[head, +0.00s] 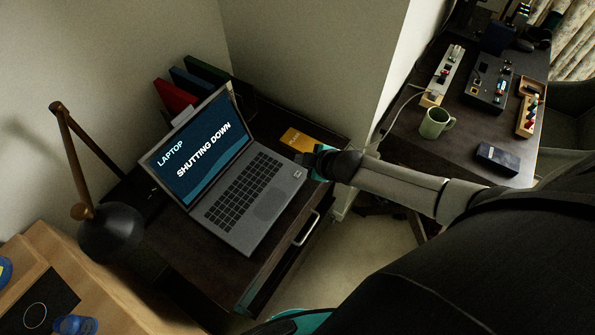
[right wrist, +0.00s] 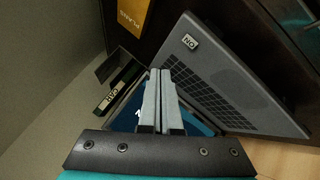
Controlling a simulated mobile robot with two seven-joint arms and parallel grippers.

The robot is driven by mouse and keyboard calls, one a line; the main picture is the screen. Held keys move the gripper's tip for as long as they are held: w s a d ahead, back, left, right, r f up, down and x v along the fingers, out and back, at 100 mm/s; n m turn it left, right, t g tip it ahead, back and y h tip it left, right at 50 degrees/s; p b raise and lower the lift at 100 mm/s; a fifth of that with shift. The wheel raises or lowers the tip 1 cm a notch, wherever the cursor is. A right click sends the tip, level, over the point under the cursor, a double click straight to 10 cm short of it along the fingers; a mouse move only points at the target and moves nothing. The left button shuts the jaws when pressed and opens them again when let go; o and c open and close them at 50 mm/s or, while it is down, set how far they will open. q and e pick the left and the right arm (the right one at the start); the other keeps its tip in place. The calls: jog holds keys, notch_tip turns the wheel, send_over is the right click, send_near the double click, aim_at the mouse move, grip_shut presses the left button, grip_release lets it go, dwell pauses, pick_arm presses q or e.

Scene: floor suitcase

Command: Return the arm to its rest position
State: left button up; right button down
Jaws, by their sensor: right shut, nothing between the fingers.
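My right gripper (head: 306,159) reaches in from the right, at the right edge of the open laptop (head: 262,217). In the right wrist view its two grey fingers (right wrist: 160,75) are together, with nothing between them. The laptop's screen (head: 201,149) reads "LAPTOP SHUTTING DOWN". A small light key marked "ON" (right wrist: 190,41) lies on the laptop's corner, near the gripper in the head view. The head view does not clearly show whether the fingers touch the laptop. My left gripper is not in view.
The laptop stands on a dark desk (head: 267,262) with a yellow booklet (head: 297,139) and coloured binders (head: 207,71) behind it. A lamp (head: 109,231) stands left. A second desk (head: 458,142) at right holds a green mug (head: 436,123), power strips and small boxes.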

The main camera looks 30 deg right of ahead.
dwell(0.6)
jog(key=s+a+r+m+g, duration=0.2)
jog(key=s+a+r+m, duration=0.1)
jog(key=s+a, duration=0.6)
jog(key=s+d+r+m+g+h, duration=0.3)
jog(key=s+r+m, duration=0.5)
jog(key=s, duration=0.6)
notch_tip(320, 180, down, 28)
jog(key=s+n+g+y+b, duration=0.1)
jog(key=s+n+g+b, duration=0.1)
jog(key=b, duration=0.5)
jog(key=s+d+f+b, duration=0.1)
jog(key=s+f+b, duration=0.2)
jog(key=s+f, duration=0.4)
jog(key=s+d+f+g+b, duration=0.1)
jog(key=s+f+b, duration=0.2)
jog(key=s+f, duration=0.5)
notch_tip(320, 180, down, 5)
jog(key=shift+s+d+f, duration=0.1)
jog(key=shift+s+d, duration=0.05)
jog(key=shift+d, duration=0.1)
